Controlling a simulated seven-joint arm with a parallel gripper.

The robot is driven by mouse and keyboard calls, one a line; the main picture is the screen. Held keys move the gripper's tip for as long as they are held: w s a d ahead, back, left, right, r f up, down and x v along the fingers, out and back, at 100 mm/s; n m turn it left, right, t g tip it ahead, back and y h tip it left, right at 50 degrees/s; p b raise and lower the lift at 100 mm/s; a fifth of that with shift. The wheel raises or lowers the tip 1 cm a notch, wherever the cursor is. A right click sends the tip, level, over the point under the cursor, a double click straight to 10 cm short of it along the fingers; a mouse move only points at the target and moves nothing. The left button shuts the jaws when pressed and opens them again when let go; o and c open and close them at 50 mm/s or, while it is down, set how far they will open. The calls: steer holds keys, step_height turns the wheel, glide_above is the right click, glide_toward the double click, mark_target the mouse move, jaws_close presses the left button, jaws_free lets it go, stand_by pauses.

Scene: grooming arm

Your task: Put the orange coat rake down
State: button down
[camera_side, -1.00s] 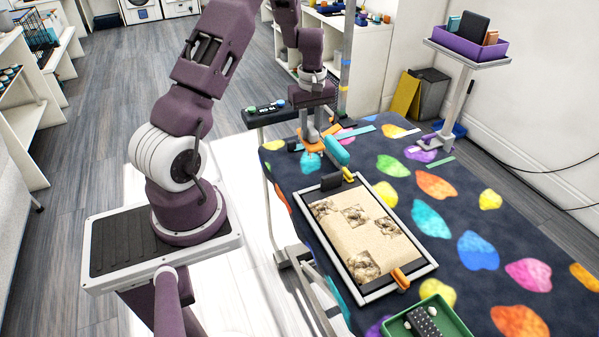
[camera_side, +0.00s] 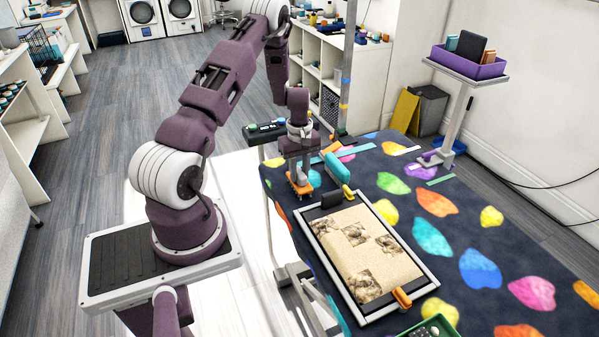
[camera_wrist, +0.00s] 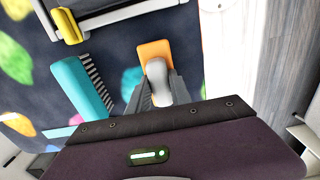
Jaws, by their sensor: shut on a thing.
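My gripper (camera_side: 299,170) is shut on the pale handle of the orange coat rake (camera_side: 299,185). The rake hangs low at the left edge of the patterned table, left of a teal brush (camera_side: 337,168). In the wrist view the rake's orange head (camera_wrist: 154,50) shows beyond my gripper (camera_wrist: 155,97), with the grey-white handle between the fingers. The teal brush (camera_wrist: 76,88) lies to the left with its bristles facing the rake, apart from it. I cannot tell whether the rake touches the table.
A framed tray (camera_side: 411,264) with a sandy, fur-patched panel lies in front of the gripper; yellow and orange pieces sit on its rim. A green bin (camera_side: 437,324) is at the bottom edge. A purple bin (camera_side: 468,67) stands on a post at the back right.

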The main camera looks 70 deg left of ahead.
mark_target(301, 172)
steer(key=c, duration=1.2)
jaws_free()
steer(key=shift+o, duration=0.2)
step_height(301, 172, up, 13)
steer(key=w+d+r+m+t, duration=0.2)
steer(key=d+r+m, duration=0.2)
steer(key=d+r, duration=0.5)
steer(key=s+d+r+m+t, duration=0.1)
steer(key=s+d+r+m, duration=0.4)
steer(key=d+r, duration=0.55)
steer(key=s+d+r+m+t, duration=0.1)
steer(key=s+d+m+t, duration=0.1)
steer(key=s+d+m, duration=0.7)
steer(key=s+d, duration=0.2)
steer(key=s, duration=0.3)
steer(key=shift+s+r+t, duration=0.15)
steer(key=shift+s+t, duration=0.15)
steer(key=shift+s, duration=0.1)
